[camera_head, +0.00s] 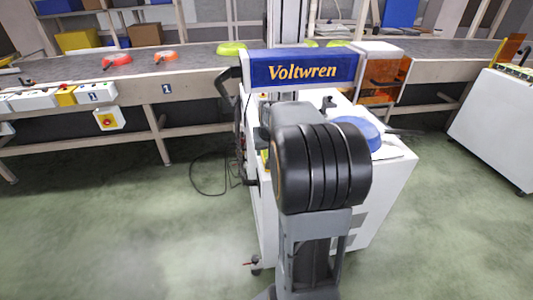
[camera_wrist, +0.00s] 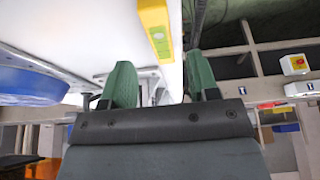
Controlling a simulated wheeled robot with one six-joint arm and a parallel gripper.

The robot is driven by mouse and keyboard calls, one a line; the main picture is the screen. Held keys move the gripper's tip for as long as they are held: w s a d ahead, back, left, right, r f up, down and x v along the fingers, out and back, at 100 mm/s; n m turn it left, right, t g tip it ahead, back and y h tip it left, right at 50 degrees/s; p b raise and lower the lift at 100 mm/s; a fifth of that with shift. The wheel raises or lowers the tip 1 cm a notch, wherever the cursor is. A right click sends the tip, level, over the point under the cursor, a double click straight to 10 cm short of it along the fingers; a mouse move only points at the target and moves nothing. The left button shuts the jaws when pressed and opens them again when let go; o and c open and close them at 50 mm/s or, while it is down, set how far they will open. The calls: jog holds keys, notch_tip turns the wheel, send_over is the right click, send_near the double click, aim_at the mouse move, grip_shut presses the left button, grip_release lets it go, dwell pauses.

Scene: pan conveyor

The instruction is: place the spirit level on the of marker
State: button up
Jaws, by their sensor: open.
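The spirit level (camera_wrist: 157,28) is a yellow bar in the wrist view. It lies along the edge of a white top (camera_wrist: 105,25) and runs out of the picture at the top. My gripper (camera_wrist: 161,78) is open, with its two green fingers apart and nothing between the tips. The level's near end shows just beyond the fingertips, between their lines. I cannot tell the gap in depth. In the head view my arm hides the gripper, and a small yellow bit (camera_head: 265,157) shows at the left edge of the white cart (camera_head: 385,185). I cannot make out a marker.
A blue round object (camera_head: 358,133) is on the cart, and also in the wrist view (camera_wrist: 30,82). A Voltwren sign (camera_head: 302,71) stands over it. Behind runs a conveyor (camera_head: 195,60) with red and green pans. A white cabinet (camera_head: 500,115) is at right. Green floor is clear at left.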

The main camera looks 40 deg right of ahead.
jog(key=d+v, duration=0.1)
jog(key=v, duration=0.4)
jog(key=s+a+f+n+y, duration=0.1)
jog(key=s+a+f+n, duration=0.1)
jog(key=s+a, duration=0.5)
jog(key=s+a+f+n+g+y, duration=0.1)
jog(key=s+a+f+n, duration=0.2)
jog(key=a, duration=1.2)
jog(key=s, duration=0.3)
jog(key=shift+s+p, duration=0.35)
jog(key=shift+p, duration=0.05)
jog(key=shift+a, duration=0.15)
